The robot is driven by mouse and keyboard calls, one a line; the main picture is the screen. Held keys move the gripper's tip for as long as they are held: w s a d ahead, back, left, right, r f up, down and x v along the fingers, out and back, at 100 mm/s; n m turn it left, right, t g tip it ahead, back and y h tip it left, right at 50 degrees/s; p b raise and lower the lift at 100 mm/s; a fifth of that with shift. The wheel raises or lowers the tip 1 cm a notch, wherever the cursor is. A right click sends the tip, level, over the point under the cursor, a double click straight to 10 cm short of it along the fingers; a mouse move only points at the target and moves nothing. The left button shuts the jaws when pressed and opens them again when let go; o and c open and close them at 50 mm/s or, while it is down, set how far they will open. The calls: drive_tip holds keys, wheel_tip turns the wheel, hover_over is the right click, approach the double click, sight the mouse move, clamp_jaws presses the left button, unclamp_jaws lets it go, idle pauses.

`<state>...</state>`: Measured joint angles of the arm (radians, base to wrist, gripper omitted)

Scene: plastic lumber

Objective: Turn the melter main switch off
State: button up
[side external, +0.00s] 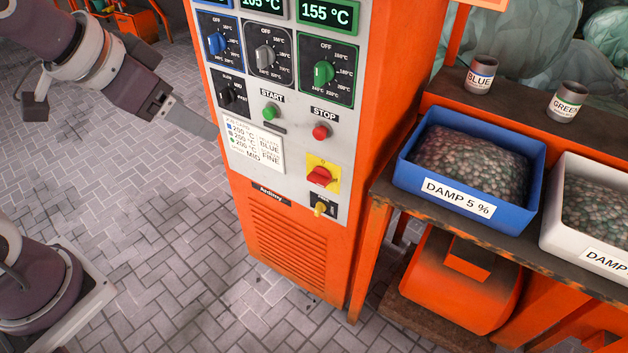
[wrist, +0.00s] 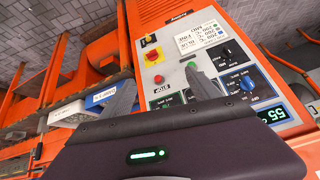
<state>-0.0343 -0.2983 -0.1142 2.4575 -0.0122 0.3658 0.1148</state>
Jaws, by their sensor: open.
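The main switch (side external: 320,175) is a red rotary handle on a yellow plate, low on the right of the orange melter's grey panel. Its handle looks roughly crosswise in the side view; its position marks are too small to read. The switch also shows in the wrist view (wrist: 151,55), beyond the fingertips. My gripper (side external: 205,125) is at the panel's left edge in the side view, up and left of the switch and apart from it. In the wrist view its two fingers (wrist: 158,77) are spread and empty.
Above the switch are the red STOP button (side external: 321,132) and green START button (side external: 270,112). A small yellow selector (side external: 321,208) sits just below it. Temperature dials (side external: 323,72) fill the upper panel. A bench on the right holds a blue bin (side external: 408,166) and a white bin (side external: 550,215).

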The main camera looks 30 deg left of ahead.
sight(317, 179)
drive_tip(key=w+d+f+m+t+h, duration=0.1)
drive_tip(key=w+d+f+h, duration=0.1)
drive_tip(key=w+d+f, duration=0.4)
drive_tip(key=w+d+f+m+t+h, duration=0.1)
drive_tip(key=w+d+f+t, duration=0.1)
drive_tip(key=w+f, duration=0.75)
wheel_tip(317, 179, down, 13)
drive_tip(key=w+a+n+t+y, duration=0.2)
drive_tip(key=n+t+y, duration=0.1)
drive_tip(key=n+t, duration=0.1)
drive_tip(key=x, duration=0.6)
drive_tip(key=shift+s+f, duration=0.15)
drive_tip(key=shift+f, duration=0.1)
drive_tip(key=c, duration=1.4)
drive_tip(key=shift+o, duration=0.2)
